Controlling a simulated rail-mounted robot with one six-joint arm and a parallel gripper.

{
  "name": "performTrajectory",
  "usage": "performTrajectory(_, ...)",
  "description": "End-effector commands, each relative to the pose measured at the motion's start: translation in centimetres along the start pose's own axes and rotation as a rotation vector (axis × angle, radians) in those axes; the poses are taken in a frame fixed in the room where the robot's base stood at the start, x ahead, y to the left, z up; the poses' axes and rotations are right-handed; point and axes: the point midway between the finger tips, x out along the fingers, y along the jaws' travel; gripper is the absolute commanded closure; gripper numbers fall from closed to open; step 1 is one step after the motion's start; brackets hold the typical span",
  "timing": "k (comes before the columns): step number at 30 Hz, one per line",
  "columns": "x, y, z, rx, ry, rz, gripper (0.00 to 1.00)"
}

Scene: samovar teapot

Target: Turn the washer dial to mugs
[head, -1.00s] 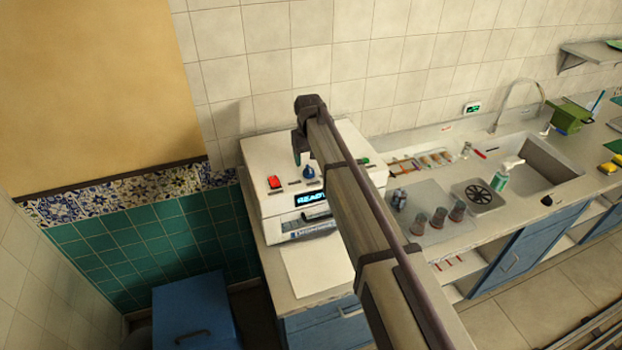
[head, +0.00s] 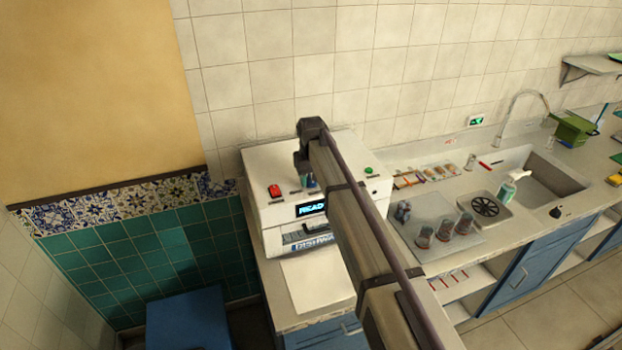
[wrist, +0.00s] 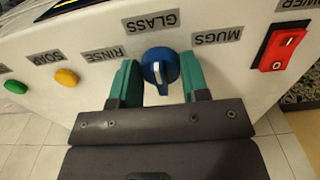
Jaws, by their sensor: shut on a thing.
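The white washer (head: 262,215) stands on the counter at the left, with a lit display (head: 311,209). Its blue dial (wrist: 160,66) has a white mark that runs roughly up and down in the wrist view. The upside-down labels read RINSE (wrist: 105,53) to the left, GLASS (wrist: 151,21) above and MUGS (wrist: 216,37) to the right. My gripper (wrist: 160,80) is shut on the dial, with a green finger on each side. In the head view my arm's end (head: 305,170) is down at the washer's top and mostly hides the dial.
A red power switch (wrist: 281,47) sits beside the MUGS label. Yellow (wrist: 67,77) and green (wrist: 16,86) buttons are on the other side. The tiled wall is close behind the washer. Several dark glasses (head: 444,229) stand on the counter to the right.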

Motion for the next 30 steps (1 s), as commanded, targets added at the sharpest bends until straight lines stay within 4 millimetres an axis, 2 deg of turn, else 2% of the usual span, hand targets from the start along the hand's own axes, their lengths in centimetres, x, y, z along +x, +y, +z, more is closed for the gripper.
performTrajectory(14,0.01,-0.03,0.01,0.093,0.0,0.0,0.82)
performTrajectory(30,0.02,-0.17,-0.03,0.551,0.0,0.0,0.82)
